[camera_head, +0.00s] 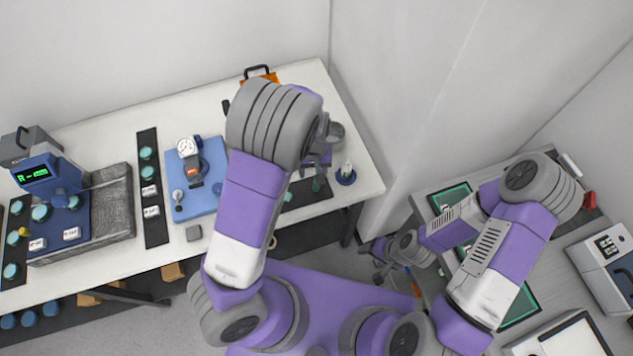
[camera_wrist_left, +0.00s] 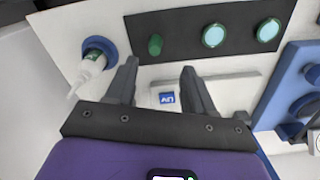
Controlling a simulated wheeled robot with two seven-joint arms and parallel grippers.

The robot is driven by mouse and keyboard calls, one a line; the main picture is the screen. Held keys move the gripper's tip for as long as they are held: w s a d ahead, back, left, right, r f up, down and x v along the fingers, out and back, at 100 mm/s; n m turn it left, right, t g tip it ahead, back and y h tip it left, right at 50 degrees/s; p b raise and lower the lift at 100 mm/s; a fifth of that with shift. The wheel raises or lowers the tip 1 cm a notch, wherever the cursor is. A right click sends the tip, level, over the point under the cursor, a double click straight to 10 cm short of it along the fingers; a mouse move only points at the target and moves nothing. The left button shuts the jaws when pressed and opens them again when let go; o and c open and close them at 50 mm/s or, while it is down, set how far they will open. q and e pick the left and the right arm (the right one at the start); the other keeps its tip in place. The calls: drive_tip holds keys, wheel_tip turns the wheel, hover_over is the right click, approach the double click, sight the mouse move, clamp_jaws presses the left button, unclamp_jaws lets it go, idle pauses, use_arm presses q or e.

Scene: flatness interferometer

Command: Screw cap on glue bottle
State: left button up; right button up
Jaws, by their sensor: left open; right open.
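The glue bottle (camera_head: 346,170) is small and white with a green label. It stands in a round blue holder (camera_head: 345,178) near the right end of the white table; both also show in the left wrist view, the bottle (camera_wrist_left: 94,62) with its pale nozzle bare. A small dark green piece (camera_wrist_left: 155,44) on the black strip may be the cap; I cannot tell for sure. My left gripper (camera_wrist_left: 160,66) is open and empty above the table, beside the bottle and apart from it. My right gripper (camera_head: 380,258) is open, low between the tables, far from the bottle.
A white box marked UV (camera_wrist_left: 166,97) lies below my left fingers. The black strip (camera_wrist_left: 185,38) holds teal discs. A blue plate with a dial gauge (camera_head: 188,148) stands left of my left arm. A second table (camera_head: 435,190) with instruments is at the right.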

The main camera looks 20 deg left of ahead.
use_arm(q)
drive_tip(key=shift+w+f, duration=0.1)
drive_tip(key=shift+f, duration=1.05)
drive_tip(key=f, duration=0.5)
drive_tip(key=shift+w+d+f+b, duration=0.1)
drive_tip(key=shift+d+f+b, duration=0.05)
drive_tip(key=shift+d+b, duration=0.2)
clamp_jaws()
